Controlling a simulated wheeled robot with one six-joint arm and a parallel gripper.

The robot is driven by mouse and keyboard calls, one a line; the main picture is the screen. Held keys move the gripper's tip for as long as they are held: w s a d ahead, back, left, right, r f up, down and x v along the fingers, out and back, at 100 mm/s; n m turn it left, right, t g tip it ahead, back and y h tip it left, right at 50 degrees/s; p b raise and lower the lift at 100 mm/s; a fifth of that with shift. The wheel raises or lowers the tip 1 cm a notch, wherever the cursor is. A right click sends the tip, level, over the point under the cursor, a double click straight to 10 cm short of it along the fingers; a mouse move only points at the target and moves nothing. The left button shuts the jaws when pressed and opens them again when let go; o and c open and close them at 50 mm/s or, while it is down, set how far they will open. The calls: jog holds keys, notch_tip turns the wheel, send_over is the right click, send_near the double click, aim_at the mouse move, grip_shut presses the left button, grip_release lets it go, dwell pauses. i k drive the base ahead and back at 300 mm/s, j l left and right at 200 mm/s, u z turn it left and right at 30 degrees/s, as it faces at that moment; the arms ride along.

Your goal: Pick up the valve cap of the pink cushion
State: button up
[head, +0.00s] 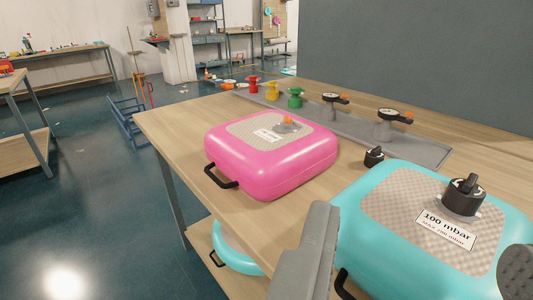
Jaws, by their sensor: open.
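The pink cushion (255,167) lies on the wooden table, with a grey patch, a white label and a bare orange-tipped valve (287,120) on top. A small black cap (374,157) stands loose on the table, right of the pink cushion and behind the turquoise one. The turquoise cushion (360,262) carries a larger-looking black cap (464,195) on its valve. My gripper (420,235) is open, with one grey finger at bottom middle and the other at the right edge. It is in front of the turquoise cushion in the picture, with nothing visible between the fingers.
A grey tray (420,150) along the table's back holds red, yellow and green fittings (271,91) and two gauges (394,116). A grey panel (420,55) stands behind. Another turquoise cushion (232,252) lies on the lower shelf. Open floor is at left.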

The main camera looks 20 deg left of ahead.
aim_at(372, 157)
jog(key=i+j+z, duration=0.4)
jog(key=j, duration=0.2)
jog(key=i+j+z, duration=0.2)
jog(key=j, duration=0.15)
jog(key=i+j+z, duration=0.2)
jog(key=j, duration=0.15)
jog(key=j+z, duration=0.2)
jog(key=j, duration=0.2)
